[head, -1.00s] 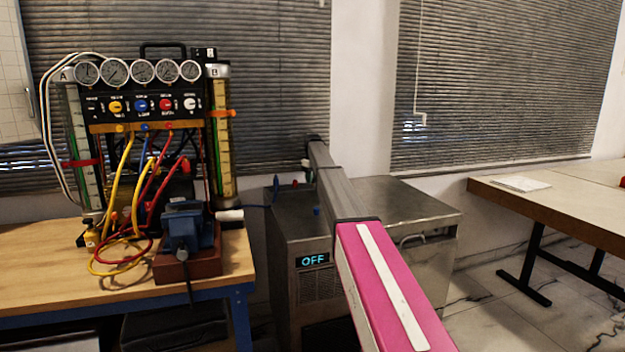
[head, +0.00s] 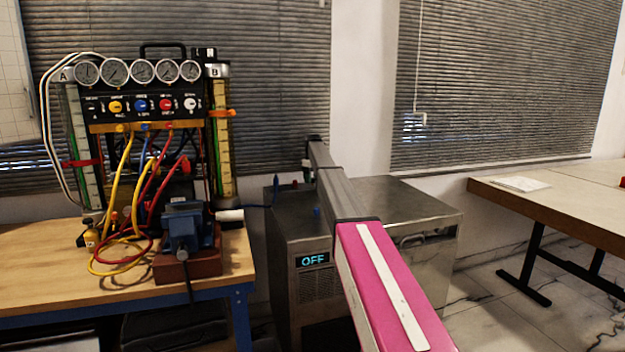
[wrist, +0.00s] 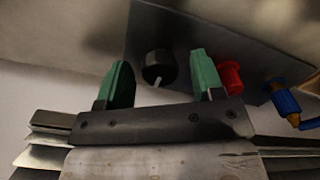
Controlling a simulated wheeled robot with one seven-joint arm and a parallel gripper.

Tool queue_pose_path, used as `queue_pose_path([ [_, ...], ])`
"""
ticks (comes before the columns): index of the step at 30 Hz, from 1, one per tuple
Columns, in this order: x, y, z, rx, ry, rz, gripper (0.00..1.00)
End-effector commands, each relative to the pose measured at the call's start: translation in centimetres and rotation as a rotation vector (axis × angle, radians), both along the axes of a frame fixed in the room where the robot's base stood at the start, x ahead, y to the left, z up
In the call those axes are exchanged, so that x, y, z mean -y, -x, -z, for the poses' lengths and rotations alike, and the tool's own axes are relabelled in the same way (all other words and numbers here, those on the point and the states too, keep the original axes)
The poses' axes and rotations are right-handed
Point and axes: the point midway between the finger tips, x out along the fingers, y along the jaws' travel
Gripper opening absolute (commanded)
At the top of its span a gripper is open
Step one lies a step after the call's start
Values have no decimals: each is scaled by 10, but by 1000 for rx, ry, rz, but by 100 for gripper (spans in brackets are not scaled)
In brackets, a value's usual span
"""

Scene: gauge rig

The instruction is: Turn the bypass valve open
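A round black knob (wrist: 154,66) with a white pointer mark is on a dark grey panel (wrist: 190,32) in the wrist view. No label shows, so I cannot tell if it is the bypass valve. My gripper (wrist: 161,76) is open, its two green fingers on either side of the knob with a gap to each. In the head view my grey and pink arm reaches out over the metal cabinet (head: 410,205); my gripper cannot be made out there. The gauge rig (head: 145,105), with several dials and coloured knobs, stands on the left.
A red fitting (wrist: 230,77) is close beside the right finger, with a blue fitting (wrist: 285,100) farther right. The cabinet's display (head: 313,260) reads OFF. A blue vise (head: 187,230) stands on the wooden bench (head: 45,275). Another table (head: 570,205) is at the right.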

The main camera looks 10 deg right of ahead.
Motion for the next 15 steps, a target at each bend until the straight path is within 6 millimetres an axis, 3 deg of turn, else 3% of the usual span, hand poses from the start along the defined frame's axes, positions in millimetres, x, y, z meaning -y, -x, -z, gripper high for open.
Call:
queue_pose_path([
  [8,0,0,-5,0,0,1,61],
  [15,0,-1,-33,2,0,1,61],
])
